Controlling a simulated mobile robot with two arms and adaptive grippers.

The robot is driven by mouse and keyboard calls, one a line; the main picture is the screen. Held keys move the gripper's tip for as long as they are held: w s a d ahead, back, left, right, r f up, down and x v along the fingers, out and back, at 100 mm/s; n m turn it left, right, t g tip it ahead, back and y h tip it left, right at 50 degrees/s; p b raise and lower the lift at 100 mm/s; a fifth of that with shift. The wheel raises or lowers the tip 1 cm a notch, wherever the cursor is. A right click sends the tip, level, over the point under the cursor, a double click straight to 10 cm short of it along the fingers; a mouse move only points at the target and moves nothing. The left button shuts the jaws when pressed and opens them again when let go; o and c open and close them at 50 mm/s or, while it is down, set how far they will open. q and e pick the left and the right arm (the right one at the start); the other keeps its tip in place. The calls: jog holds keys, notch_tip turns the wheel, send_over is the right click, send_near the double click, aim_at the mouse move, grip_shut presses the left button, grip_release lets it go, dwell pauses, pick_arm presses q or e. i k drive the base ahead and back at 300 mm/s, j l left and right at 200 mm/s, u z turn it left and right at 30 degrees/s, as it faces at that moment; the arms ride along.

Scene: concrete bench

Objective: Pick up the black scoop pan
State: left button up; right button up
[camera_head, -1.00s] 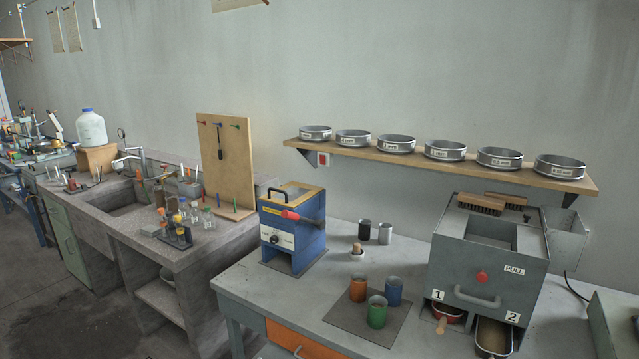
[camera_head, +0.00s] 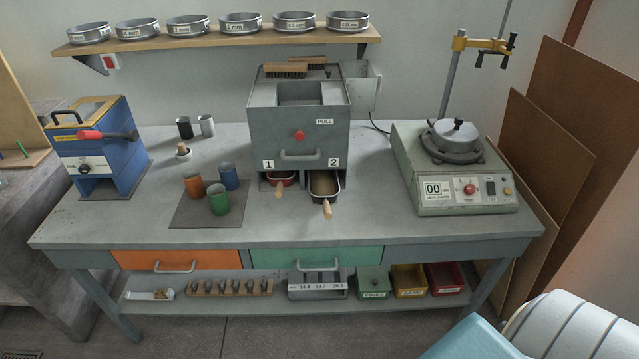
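The black scoop pan (camera_head: 340,186) sits in the right-hand opening, marked 2, at the bottom of the grey box (camera_head: 300,130). It holds tan material, and its wooden handle (camera_head: 327,209) points out toward the bench's front. A red pan (camera_head: 291,181) with a wooden handle sits in the opening marked 1, to its left. Neither of my grippers is in view.
Orange, blue and green cups stand on a dark mat (camera_head: 181,218) left of the box. A green-grey machine (camera_head: 400,165) with a round lidded pot stands on the right. The bench top (camera_head: 330,230) in front of the pans is clear.

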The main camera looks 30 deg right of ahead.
aim_at(323, 185)
jog(key=z, duration=0.35)
jog(key=i+j+z, duration=0.15)
jog(key=z, duration=0.25)
jog(key=i+j+z, duration=0.15)
jog(key=z, duration=0.25)
jog(key=j+z, duration=0.4)
jog(key=i+j+z, duration=0.1)
jog(key=j+z, duration=0.3)
jog(key=l, duration=0.15)
